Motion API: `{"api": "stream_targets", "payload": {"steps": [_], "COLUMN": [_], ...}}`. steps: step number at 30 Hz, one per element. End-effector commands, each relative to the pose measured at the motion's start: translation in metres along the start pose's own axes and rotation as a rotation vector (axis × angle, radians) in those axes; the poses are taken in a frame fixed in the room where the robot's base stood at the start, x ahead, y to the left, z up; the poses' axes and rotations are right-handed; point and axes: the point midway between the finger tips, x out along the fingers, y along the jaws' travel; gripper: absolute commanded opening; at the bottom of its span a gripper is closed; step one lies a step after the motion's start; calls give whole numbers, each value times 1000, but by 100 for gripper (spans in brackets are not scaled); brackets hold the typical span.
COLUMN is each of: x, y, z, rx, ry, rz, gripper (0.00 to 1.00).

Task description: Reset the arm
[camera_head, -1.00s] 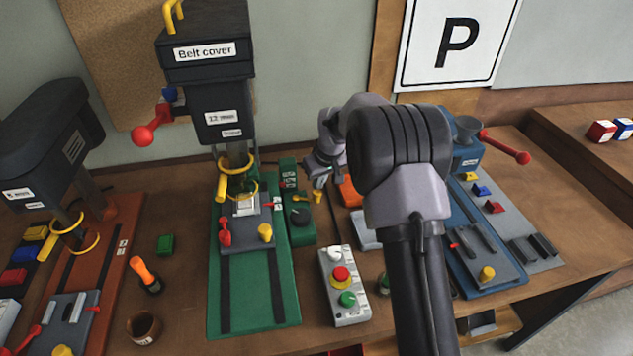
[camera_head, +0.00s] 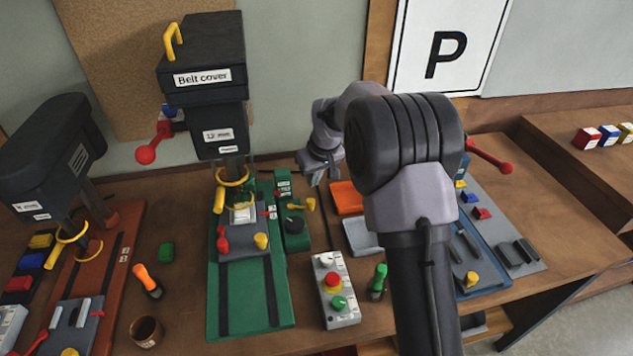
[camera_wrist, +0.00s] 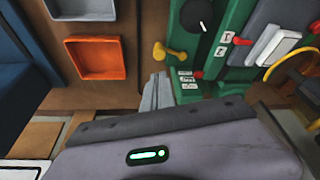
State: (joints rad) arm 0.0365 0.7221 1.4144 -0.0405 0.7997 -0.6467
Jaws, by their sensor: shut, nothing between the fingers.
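My gripper (camera_head: 318,178) is small at the far end of my arm in the head view, held above the bench between the green control box (camera_head: 292,222) and the orange tray (camera_head: 346,197). In the wrist view my gripper (camera_wrist: 156,92) shows as narrow grey fingers close together, with nothing held. The orange tray (camera_wrist: 97,57) is up and left of them there. The yellow knob (camera_wrist: 170,53) of the green box is just above them. My forearm hides part of the right side of the bench.
The green drill press (camera_head: 250,305) labelled "Belt cover" stands left of my gripper, with a red-handled lever (camera_head: 146,154). A grey button box (camera_head: 335,290) and a green-handled screwdriver (camera_head: 379,280) are nearer. A blue machine base (camera_head: 490,265) lies right of my arm.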

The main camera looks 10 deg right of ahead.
Motion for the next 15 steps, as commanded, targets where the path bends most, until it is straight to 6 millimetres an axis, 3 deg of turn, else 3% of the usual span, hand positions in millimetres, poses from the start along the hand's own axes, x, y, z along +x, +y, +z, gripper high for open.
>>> {"api": "stream_targets", "payload": {"steps": [1, 3, 15], "x": [-12, -17, -16], "y": [-2, -3, -4], "z": [-4, -6, -6], "rx": [-1, -1, -1], "ry": [1, 2, 3], "rz": [0, 1, 1], "gripper": [0, 0, 0]}}
